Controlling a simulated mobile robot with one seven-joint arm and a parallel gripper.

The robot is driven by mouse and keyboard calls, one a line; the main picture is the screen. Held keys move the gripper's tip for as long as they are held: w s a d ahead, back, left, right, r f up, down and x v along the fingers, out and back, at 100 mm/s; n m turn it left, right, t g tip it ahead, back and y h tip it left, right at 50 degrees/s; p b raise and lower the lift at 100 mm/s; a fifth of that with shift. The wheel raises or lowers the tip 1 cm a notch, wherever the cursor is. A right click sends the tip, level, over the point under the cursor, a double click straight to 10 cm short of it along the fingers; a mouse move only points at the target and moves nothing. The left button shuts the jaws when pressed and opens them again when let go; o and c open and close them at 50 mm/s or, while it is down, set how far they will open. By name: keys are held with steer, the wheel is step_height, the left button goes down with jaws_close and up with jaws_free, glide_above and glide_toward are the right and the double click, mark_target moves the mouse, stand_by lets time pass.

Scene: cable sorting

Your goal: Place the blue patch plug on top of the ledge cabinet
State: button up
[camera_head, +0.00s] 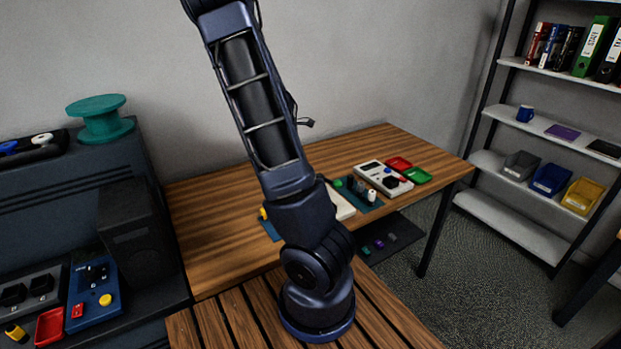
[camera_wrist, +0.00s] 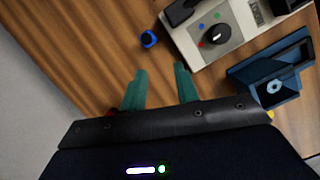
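A small blue object (camera_wrist: 148,39), which looks like the blue patch plug, lies on the wooden table in the wrist view. My gripper (camera_wrist: 159,67) has two teal fingers spread apart with bare wood showing between them. It is open and empty, and the blue object lies just beyond the fingertips, apart from them. In the head view my arm hides the gripper, and I cannot make out this plug there. A dark cabinet (camera_head: 85,169) with a raised top stands at the left, likely the ledge cabinet.
A teal spool (camera_head: 100,118) and a black tray (camera_head: 38,152) stand on the cabinet top. In the wrist view a light device with a knob (camera_wrist: 213,36) and a dark blue holder (camera_wrist: 275,78) lie near the fingers. A shelf unit (camera_head: 541,133) stands at the right.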

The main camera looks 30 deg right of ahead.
steer(key=shift+n+h, duration=0.5)
steer(key=shift+n, duration=0.2)
steer(key=shift+w+d+r+x, duration=0.15)
steer(key=shift+d+x, duration=0.15)
steer(key=shift+x, duration=1.75)
steer(key=shift+w+d+r+x, duration=0.15)
steer(key=shift+d+x, duration=0.15)
steer(key=shift+x, duration=1.75)
steer(key=shift+w+d+x, duration=0.1)
steer(key=shift+d+x, duration=0.2)
steer(key=shift+x, duration=1.8)
steer(key=shift+c, duration=0.4)
jaws_close()
